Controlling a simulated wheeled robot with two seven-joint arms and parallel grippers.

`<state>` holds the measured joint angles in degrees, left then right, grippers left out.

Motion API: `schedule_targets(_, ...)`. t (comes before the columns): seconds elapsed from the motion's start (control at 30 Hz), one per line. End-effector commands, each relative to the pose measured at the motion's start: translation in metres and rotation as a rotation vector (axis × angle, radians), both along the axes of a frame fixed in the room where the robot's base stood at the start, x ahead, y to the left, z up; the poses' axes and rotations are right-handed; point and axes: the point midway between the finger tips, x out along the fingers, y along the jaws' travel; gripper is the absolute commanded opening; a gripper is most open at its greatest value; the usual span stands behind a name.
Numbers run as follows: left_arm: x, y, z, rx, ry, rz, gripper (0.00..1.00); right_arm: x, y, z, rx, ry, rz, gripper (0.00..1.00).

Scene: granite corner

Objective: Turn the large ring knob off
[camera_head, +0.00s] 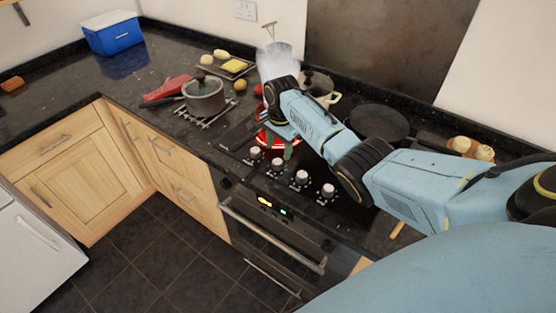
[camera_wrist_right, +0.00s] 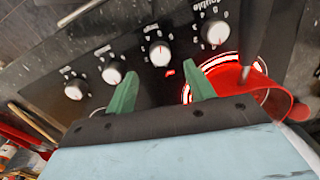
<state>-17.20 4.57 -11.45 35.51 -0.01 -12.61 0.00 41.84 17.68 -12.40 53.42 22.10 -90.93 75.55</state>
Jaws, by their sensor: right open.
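Several round white knobs with dark bases stand in a row on the hob's black front panel. In the right wrist view, one knob (camera_wrist_right: 160,55) lies just beyond the gap between my fingertips, with a small lit red mark beside it. Another knob (camera_wrist_right: 214,32) is labelled "double"; the other labels are too blurred to read, so I cannot tell which is the large ring's. A ring (camera_wrist_right: 192,92) glows red at the right. My right gripper (camera_wrist_right: 162,76) is open and empty, its green fingers apart; it also shows beside the knobs in the head view (camera_head: 288,150).
A red pot (camera_wrist_right: 262,95) stands by the glowing ring. A grey saucepan (camera_head: 204,97) on a rack, a black frying pan (camera_head: 379,122) and a lidded pot (camera_head: 316,84) stand on the worktop. The oven handle (camera_head: 270,235) juts out below the knobs. A blue box (camera_head: 112,34) is far left.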

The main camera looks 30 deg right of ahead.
Motion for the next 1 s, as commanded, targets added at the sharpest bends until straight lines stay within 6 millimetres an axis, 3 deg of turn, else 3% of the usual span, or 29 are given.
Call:
schedule_targets(0.1, 0.000, 0.000, -0.006, 0.000, -0.001, 0.000, 0.36, 0.001, 0.001, -0.026, 0.001, 0.002, 0.001, 0.53)
schedule_targets(0.3, 0.001, 0.000, -0.013, 0.000, -0.001, 0.000, 0.36, 0.002, 0.001, -0.052, 0.001, 0.000, 0.001, 0.53)
schedule_targets(0.77, 0.001, 0.000, -0.015, 0.000, -0.001, 0.000, 0.36, 0.003, 0.001, -0.061, -0.001, -0.002, 0.003, 0.53)
schedule_targets(1.0, 0.001, 0.000, -0.015, 0.000, -0.001, 0.000, 0.36, 0.003, 0.001, -0.061, 0.000, -0.001, 0.002, 0.22)
